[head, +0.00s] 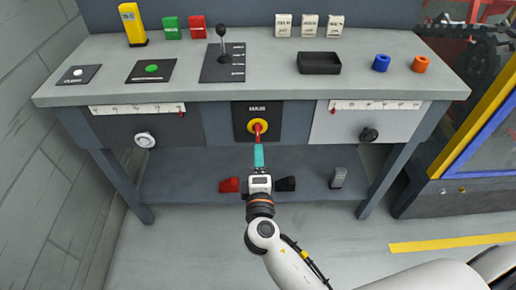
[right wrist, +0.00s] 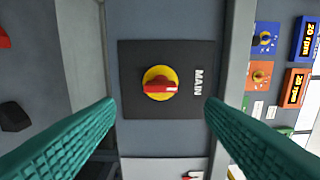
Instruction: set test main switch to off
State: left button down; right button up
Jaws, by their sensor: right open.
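The main switch (head: 258,126) is a red handle on a yellow disc, on a black plate on the bench's front. In the right wrist view the red handle (right wrist: 160,87) lies across the yellow disc, lined up towards the word MAIN on the black plate (right wrist: 197,60). Its white mark is at the end near that word. No on or off marking is legible. My right gripper (head: 258,150) is in front of the switch. Its teal fingers are open and apart, with the switch between them in the wrist view (right wrist: 161,108), not touching it. My left gripper is not in view.
A white knob (head: 145,140) and a black knob (head: 369,134) flank the switch on the front panels. A lever (head: 222,40), a green button (head: 151,68) and a black tray (head: 319,63) are on the bench top. Red (head: 229,184) and black pedals (head: 286,183) sit below.

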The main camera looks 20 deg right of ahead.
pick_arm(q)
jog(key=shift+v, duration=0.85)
pick_arm(e)
jog(key=v, duration=0.4)
jog(key=shift+s+a, duration=0.1)
jog(key=shift+s, duration=0.05)
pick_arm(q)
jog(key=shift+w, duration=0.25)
